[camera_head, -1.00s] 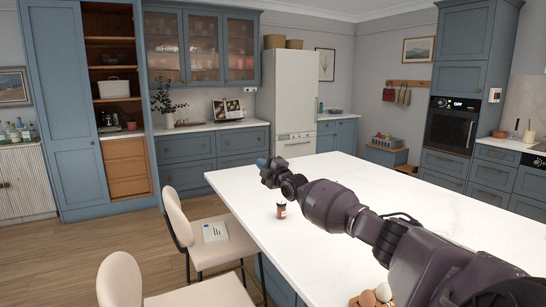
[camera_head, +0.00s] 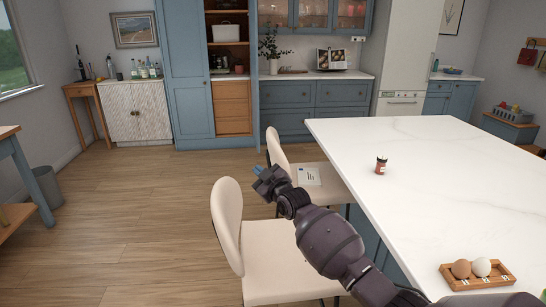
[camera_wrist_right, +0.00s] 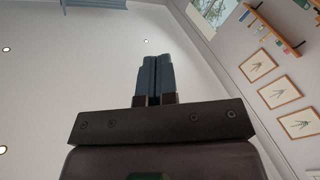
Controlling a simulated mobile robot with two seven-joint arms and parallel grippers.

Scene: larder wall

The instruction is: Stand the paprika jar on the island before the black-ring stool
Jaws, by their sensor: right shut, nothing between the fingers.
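The paprika jar (camera_head: 381,165), small and brown-red with a dark lid, stands upright on the white island (camera_head: 440,190), near its left edge. A far cream stool (camera_head: 322,183) with a booklet on its seat stands beside that edge, left of the jar. A nearer cream stool (camera_head: 230,225) stands closer to me. I cannot make out a black ring on either stool. My right gripper (camera_head: 262,172) is shut and empty, left of the jar and apart from it, in front of the stools in the picture. Its closed fingers show in the wrist view (camera_wrist_right: 157,70). My left gripper is out of view.
An egg tray (camera_head: 480,284) with eggs lies on the island's near part. A white booklet (camera_head: 309,176) lies on the far stool's seat. Most of the island top is clear. Wooden floor (camera_head: 140,220) is open to the left. A blue larder (camera_head: 185,70) stands behind.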

